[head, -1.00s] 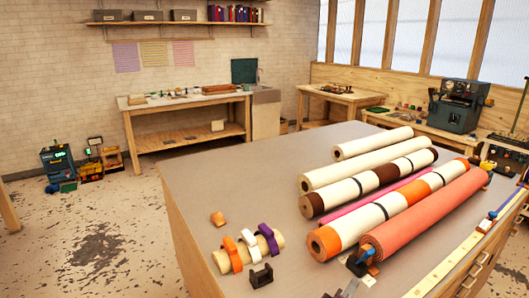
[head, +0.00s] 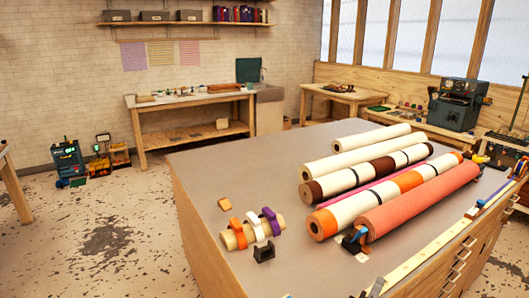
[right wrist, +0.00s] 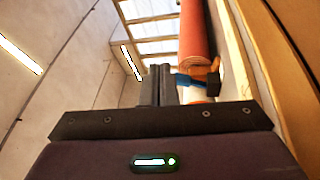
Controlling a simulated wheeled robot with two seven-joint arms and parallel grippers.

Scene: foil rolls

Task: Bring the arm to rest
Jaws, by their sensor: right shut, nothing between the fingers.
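My right gripper (right wrist: 160,85) shows in the right wrist view. Its two dark fingers are together with nothing between them. Beyond and to the right of them are a coral-red roll (right wrist: 197,35) and a blue and black tool (right wrist: 195,80). The fingers look apart from both, though the exact gap cannot be told. In the head view the same coral roll (head: 420,202) lies at the right of the rolls on the table. I cannot make out either gripper clearly in the head view. My left gripper is not in view.
Several cream, banded and pink rolls lie on the grey worktable (head: 225,165). A short wooden rod (head: 240,236) with coloured rings and a black block (head: 264,254) are near its front left. A long yellowish rail (head: 440,247) runs along the right edge. The table's left back area is clear.

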